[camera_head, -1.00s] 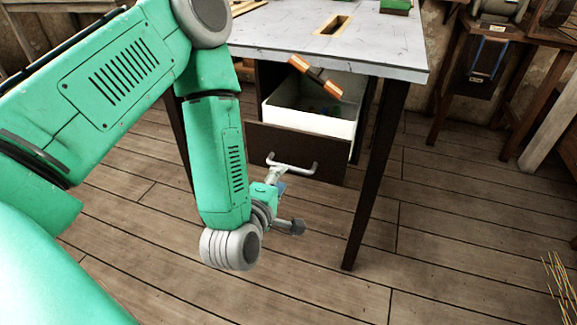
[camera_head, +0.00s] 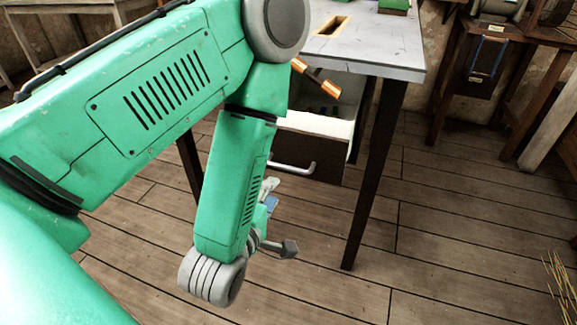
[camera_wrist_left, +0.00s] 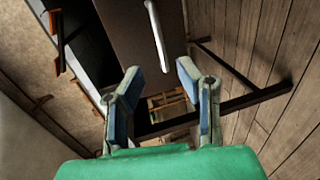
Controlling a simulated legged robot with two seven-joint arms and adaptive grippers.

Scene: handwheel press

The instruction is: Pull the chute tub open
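The chute tub is a white-walled drawer (camera_head: 318,122) with a dark brown front, standing pulled out under the table in the head view. Its pale bar handle (camera_head: 295,167) is partly covered by my left arm; it also shows in the left wrist view (camera_wrist_left: 158,38). My left gripper (camera_head: 269,188) is below and in front of the handle, apart from it. In the left wrist view its two blue-padded fingers (camera_wrist_left: 158,72) are spread with nothing between them, and the handle lies beyond the tips. My right gripper is not in view.
An orange and dark chute (camera_head: 318,78) slopes above the tub. The grey tabletop (camera_head: 385,45) has a rectangular slot (camera_head: 332,25). A dark table leg (camera_head: 375,175) stands right of the tub. The plank floor (camera_head: 440,230) in front is clear.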

